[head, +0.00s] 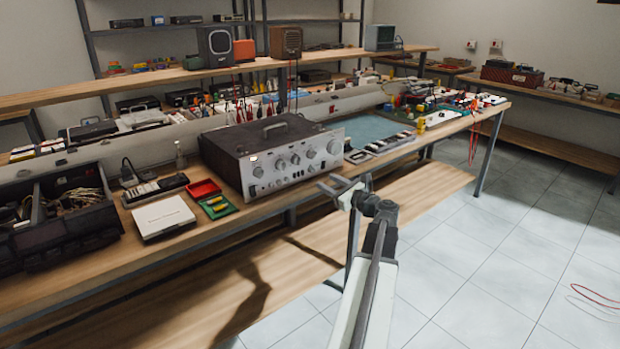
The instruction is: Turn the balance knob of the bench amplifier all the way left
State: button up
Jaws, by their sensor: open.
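The bench amplifier (248,141) stands on the wooden workbench, a dark box with a top handle and a silver front panel (316,168). Several round knobs, large and small, sit on the panel, and a small reddish light glows at its upper left. The labels are too small to read, so I cannot tell which knob is the balance knob or where it points. My gripper (332,187) is open and seems empty, in front of the panel's lower right part. It looks apart from the knobs, though the depth is hard to judge.
The tiled floor (500,270) at right is mostly clear, with a red cable.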

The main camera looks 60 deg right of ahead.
aim_at(313, 171)
jog(key=x, duration=0.7)
jog(key=shift+w+d+r, duration=0.25)
jog(key=shift+d+r, duration=0.05)
